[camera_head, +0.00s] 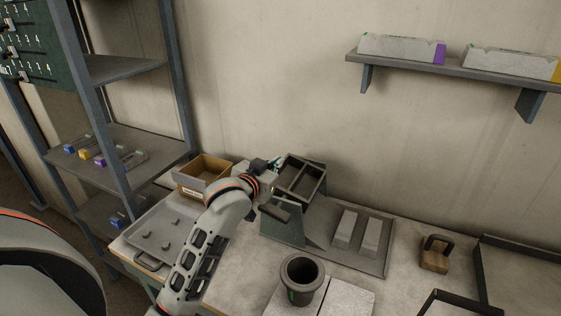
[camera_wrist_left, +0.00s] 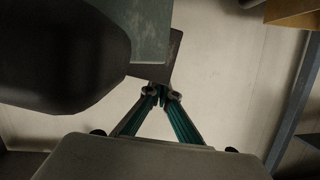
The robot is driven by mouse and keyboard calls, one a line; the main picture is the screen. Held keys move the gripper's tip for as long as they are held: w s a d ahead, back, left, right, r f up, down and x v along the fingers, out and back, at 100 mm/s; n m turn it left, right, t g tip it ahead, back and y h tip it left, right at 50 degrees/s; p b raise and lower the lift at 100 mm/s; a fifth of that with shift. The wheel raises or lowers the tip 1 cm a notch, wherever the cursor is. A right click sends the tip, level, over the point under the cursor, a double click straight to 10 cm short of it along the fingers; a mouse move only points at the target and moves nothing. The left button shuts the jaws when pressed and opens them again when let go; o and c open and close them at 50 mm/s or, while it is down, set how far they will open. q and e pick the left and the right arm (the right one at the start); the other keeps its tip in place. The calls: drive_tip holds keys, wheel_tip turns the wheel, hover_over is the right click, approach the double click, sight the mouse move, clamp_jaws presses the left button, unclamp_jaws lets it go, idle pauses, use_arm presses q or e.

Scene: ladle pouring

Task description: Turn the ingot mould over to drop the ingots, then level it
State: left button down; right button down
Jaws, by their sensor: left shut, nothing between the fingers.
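The dark grey ingot mould (camera_head: 316,186) sits on its stand with green side plates (camera_head: 285,229). It looks tilted, its two compartments show to the head camera, and they appear empty. Two pale grey ingots (camera_head: 345,229) (camera_head: 371,238) lie apart on the dark tray right of the stand. My left gripper (camera_head: 278,162) is at the mould's upper left edge; whether it touches is unclear. In the left wrist view its fingertips (camera_wrist_left: 161,92) are together with nothing between them. A dark rounded part, perhaps the mould's handle (camera_wrist_left: 60,55), fills the upper left there. My right gripper is not in view.
A dark crucible (camera_head: 302,282) stands on pale slabs in front. A cardboard box (camera_head: 196,186) and a grey tray (camera_head: 150,222) with small lumps are left. A wooden block with handle (camera_head: 434,258) is right. A shelf rack (camera_head: 118,150) stands at left.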

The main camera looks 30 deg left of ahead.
use_arm(q)
drive_tip(key=shift+a+f+n+h, duration=0.4)
drive_tip(key=shift+f+n, duration=0.25)
drive_tip(key=shift+n, duration=0.25)
drive_tip(key=shift+r, duration=0.1)
